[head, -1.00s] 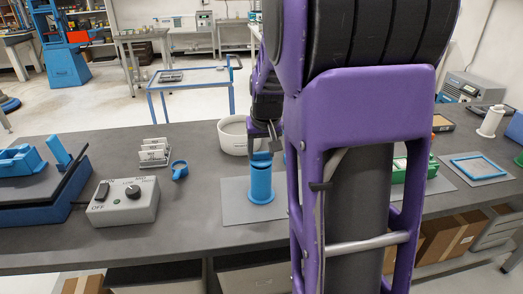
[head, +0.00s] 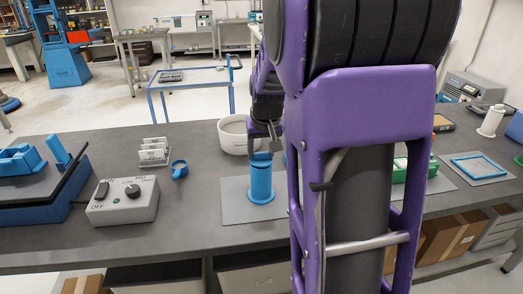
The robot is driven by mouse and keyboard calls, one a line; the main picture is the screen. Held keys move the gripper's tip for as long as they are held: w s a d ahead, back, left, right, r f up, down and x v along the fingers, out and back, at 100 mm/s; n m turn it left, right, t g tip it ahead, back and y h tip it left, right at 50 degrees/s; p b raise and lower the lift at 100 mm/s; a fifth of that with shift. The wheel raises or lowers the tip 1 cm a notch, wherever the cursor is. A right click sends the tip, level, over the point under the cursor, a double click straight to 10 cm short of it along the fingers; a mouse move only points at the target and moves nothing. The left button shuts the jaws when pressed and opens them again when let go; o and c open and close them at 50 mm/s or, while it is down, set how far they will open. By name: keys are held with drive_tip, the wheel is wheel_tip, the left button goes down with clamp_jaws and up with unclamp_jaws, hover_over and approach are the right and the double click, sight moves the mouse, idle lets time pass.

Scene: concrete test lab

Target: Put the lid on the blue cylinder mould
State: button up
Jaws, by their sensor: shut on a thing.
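The blue cylinder mould (head: 261,184) stands upright on a grey mat on the table, just left of my arm. My gripper (head: 262,149) points down directly over the mould, its fingers at the mould's top. It is shut on a small blue piece, apparently the lid (head: 262,156), at the top of the mould. The lid is small in this view and partly covered by the fingers. I cannot tell whether it is fully seated or slightly above the rim.
A white bowl (head: 233,138) stands close behind the mould. To the left are a blue ring-shaped piece (head: 180,170), a white rack (head: 154,152) and a grey control box (head: 124,200). My arm hides the table right of the mould. The table in front of the mat is clear.

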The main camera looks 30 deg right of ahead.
idle(0.4)
drive_tip(key=o, duration=1.4)
drive_tip(key=shift+o, duration=0.6)
drive_tip(key=shift+r+p, duration=2.55)
drive_tip(key=shift+r, duration=1)
